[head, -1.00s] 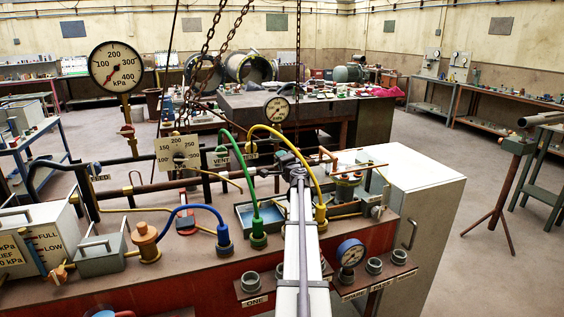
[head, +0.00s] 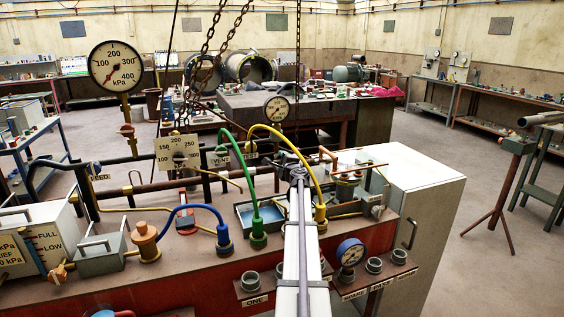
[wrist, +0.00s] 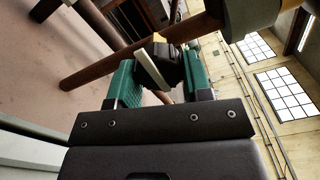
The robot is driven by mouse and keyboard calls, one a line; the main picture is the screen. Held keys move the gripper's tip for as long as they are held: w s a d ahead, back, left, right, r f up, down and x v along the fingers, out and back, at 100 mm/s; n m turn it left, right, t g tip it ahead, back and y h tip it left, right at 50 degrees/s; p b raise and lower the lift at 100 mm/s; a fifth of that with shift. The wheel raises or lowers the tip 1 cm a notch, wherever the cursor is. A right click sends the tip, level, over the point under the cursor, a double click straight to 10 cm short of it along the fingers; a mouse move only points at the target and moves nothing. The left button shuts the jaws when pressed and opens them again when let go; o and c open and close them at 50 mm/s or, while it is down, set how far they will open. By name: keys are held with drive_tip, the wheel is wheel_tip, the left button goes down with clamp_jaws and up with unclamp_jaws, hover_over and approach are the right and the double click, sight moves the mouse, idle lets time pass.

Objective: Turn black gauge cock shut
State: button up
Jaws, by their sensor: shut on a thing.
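In the wrist view my gripper (wrist: 162,78) has its green fingers on either side of a black cock (wrist: 170,62), closed on it. A pale flat bar (wrist: 152,68) runs slantwise across the near side of the cock. The cock sits by a brown pipe (wrist: 112,62). In the head view my gripper (head: 284,158) is at the back of the bench, below a small round gauge (head: 277,108). My arm and the yellow hose hide much of the grip there, and the cock cannot be made out.
A yellow hose (head: 312,170) arches close beside my gripper, and a green hose (head: 243,170) stands left of it. Chains (head: 210,50) hang behind. A large gauge (head: 116,66) stands at the left. A white cabinet (head: 420,175) is at the right.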

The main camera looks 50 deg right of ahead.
drive_tip(key=o, duration=0.9)
drive_tip(key=v, duration=1)
drive_tip(key=shift+s+a, duration=0.2)
drive_tip(key=shift+s, duration=0.15)
